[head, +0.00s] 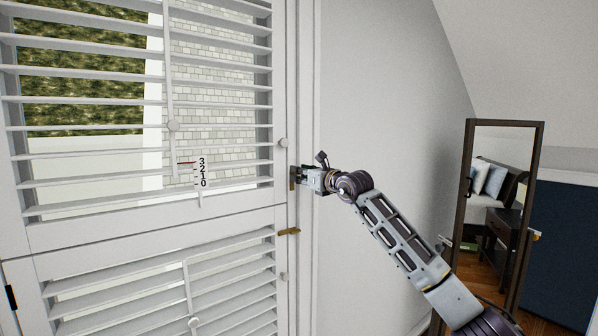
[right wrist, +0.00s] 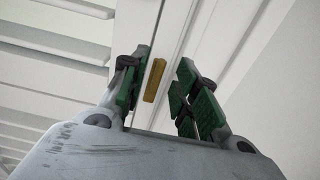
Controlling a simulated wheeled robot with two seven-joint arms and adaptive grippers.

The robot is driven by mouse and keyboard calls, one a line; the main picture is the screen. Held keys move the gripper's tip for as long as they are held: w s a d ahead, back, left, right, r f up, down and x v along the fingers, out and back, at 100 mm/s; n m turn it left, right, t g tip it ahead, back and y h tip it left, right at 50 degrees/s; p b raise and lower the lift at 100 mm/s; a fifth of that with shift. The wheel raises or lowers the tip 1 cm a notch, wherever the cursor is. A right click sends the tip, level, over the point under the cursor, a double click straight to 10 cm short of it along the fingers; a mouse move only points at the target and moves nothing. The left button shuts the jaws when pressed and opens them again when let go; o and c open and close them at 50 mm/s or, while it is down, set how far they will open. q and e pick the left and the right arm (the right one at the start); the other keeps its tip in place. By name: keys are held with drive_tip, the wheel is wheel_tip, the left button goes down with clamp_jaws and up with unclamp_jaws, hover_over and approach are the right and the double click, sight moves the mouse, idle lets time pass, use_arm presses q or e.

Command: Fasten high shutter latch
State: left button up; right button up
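The white louvred shutter (head: 140,212) fills the left of the head view, with an upper and a lower panel. A small brass latch (head: 292,179) stands upright at the upper panel's right edge, partly hidden by my right gripper (head: 298,176). In the right wrist view this brass latch (right wrist: 154,80) lies between the green-padded fingers of my right gripper (right wrist: 163,72). The fingers are open, with a gap on its right; I cannot tell whether the left finger touches it. A lower brass latch (head: 288,232) lies level near the panels' joint. My left gripper is not in view.
Small round knobs (head: 283,143) sit on the shutter's right edge. A paper scale marked 0 to 3 (head: 201,172) hangs on the upper louvres. A plain wall (head: 375,90) is right of the frame. A dark-framed mirror (head: 500,215) stands farther right.

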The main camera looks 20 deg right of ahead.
drive_tip(key=shift+x, duration=0.75)
clamp_jaws()
